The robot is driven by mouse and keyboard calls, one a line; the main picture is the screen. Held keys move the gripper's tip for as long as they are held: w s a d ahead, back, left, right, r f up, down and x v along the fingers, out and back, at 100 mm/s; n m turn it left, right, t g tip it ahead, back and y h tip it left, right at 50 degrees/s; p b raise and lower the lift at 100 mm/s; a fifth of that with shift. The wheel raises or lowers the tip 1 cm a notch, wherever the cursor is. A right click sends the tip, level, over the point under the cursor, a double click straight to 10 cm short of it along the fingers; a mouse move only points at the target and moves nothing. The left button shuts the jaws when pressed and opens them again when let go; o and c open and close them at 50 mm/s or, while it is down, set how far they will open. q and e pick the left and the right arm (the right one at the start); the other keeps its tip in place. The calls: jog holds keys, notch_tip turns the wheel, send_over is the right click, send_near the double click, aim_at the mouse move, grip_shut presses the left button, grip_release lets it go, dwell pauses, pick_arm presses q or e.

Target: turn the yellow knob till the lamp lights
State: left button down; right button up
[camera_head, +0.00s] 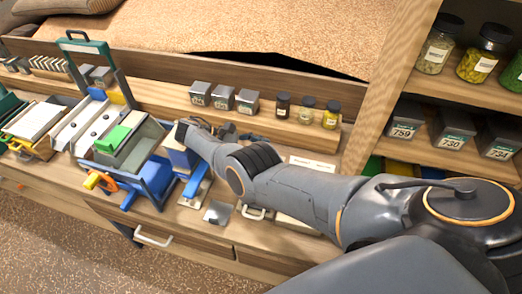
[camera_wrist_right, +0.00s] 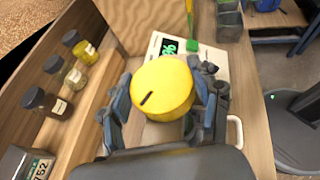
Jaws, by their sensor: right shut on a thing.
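The yellow knob (camera_wrist_right: 163,86) is a thick round disc with a short dark line on its face, in the middle of the right wrist view. My right gripper (camera_wrist_right: 165,98) has a finger on each side of it and is shut on the knob. The dark line points up and to the right in that view. Behind the knob is a white panel with a green-lit display (camera_wrist_right: 171,47). I cannot make out a lamp. In the head view my right arm reaches in from the right, and the knob is hidden. My left gripper is not in view.
Small lidded jars (camera_head: 306,110) and grey boxes (camera_head: 223,96) stand on the ledge behind the bench. A bucket mechanism with a green block (camera_head: 113,138) is on the left. Shelves with larger jars (camera_head: 482,54) and tins (camera_head: 453,138) are on the right.

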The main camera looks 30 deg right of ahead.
jog(key=shift+s, duration=0.1)
jog(key=o, duration=1.2)
jog(key=shift+d, duration=0.15)
jog(key=shift+c, duration=0.2)
jog(key=shift+n+t, duration=0.3)
